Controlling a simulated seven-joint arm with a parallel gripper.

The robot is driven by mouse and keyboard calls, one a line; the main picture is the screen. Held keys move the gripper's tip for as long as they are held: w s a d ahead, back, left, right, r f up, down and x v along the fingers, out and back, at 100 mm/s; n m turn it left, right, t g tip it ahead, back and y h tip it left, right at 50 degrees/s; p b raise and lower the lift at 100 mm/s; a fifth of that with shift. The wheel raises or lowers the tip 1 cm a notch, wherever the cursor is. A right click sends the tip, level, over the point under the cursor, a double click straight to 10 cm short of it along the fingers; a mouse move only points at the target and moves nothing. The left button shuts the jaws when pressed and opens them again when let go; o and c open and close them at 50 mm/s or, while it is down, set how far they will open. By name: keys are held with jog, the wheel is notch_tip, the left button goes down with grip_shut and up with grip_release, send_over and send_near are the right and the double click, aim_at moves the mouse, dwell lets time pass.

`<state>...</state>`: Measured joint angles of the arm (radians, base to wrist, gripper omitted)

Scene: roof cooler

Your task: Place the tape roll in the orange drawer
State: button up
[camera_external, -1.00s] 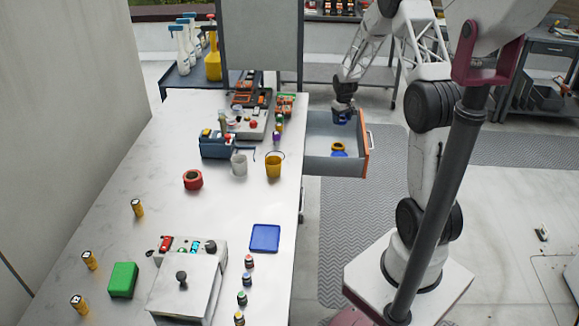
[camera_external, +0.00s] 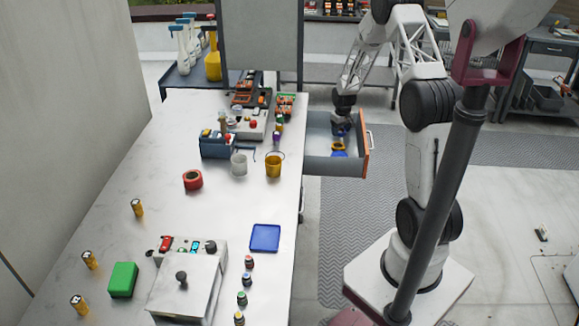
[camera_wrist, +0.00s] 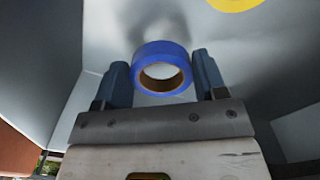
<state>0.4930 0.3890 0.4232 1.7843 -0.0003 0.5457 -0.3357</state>
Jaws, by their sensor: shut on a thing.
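A blue tape roll (camera_wrist: 161,55) with a brown core sits between the two fingers of my gripper (camera_wrist: 161,70) in the wrist view. My gripper (camera_external: 341,130) is shut on it and reaches down into the open drawer with the orange front (camera_external: 366,150). Grey drawer walls surround the roll in the wrist view. In the external view the held roll is mostly hidden by my gripper.
A yellow bucket (camera_external: 274,166) and a whitish cup (camera_external: 239,164) stand near the bench edge. The left part of the drawer floor (camera_external: 316,152) looks clear.

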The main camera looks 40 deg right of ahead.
aim_at(340, 138)
jog(key=shift+f, duration=0.9)
jog(key=shift+f, duration=0.15)
jog(key=o, duration=0.9)
jog(key=shift+r, duration=6.2)
